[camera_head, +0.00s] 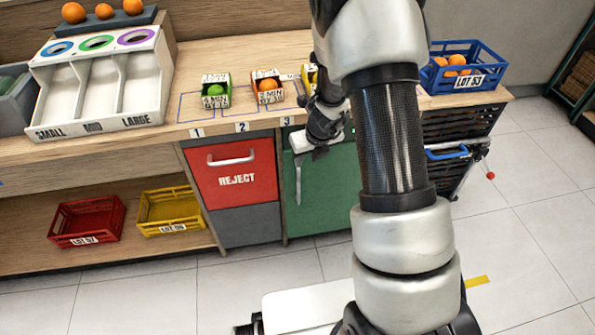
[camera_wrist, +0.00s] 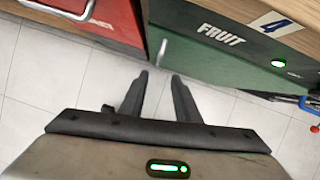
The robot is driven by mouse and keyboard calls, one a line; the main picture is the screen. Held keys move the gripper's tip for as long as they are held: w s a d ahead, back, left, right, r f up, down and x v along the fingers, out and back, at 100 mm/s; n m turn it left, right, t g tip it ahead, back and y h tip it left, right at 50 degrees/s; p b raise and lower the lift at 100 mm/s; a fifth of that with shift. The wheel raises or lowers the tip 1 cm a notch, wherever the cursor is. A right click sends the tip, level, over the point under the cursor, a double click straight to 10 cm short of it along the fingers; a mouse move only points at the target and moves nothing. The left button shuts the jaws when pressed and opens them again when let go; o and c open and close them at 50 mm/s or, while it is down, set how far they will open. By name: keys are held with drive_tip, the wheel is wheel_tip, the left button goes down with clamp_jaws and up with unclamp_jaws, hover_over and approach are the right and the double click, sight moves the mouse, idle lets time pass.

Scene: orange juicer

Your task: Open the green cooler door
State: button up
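The green cooler door (camera_head: 325,190) is the front under the counter, right of the red REJECT front, and looks shut. It has a pale vertical handle (camera_head: 298,182) near its left edge. My arm hides its right part. In the wrist view the green door (camera_wrist: 205,68) carries the word FRUIT, and its handle (camera_wrist: 162,48) shows end-on at the left. My gripper (camera_wrist: 159,74) is open and empty, its two dark fingers apart with floor visible between them. The fingertips point toward the handle and appear short of it, not touching.
The red REJECT drawer (camera_head: 236,172) has its own handle beside the green door. Small crates with fruit (camera_head: 267,87) stand on the counter above. A blue crate (camera_head: 462,68) sits at the right end. The tiled floor (camera_head: 525,220) before the counter is clear.

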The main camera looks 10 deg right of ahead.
sight(299, 174)
drive_tip(key=b+x, duration=0.5)
drive_tip(key=x, duration=1.1)
drive_tip(key=shift+a+f+b, duration=0.1)
drive_tip(key=shift+f+b, duration=0.1)
drive_tip(key=shift+b, duration=0.1)
clamp_jaws()
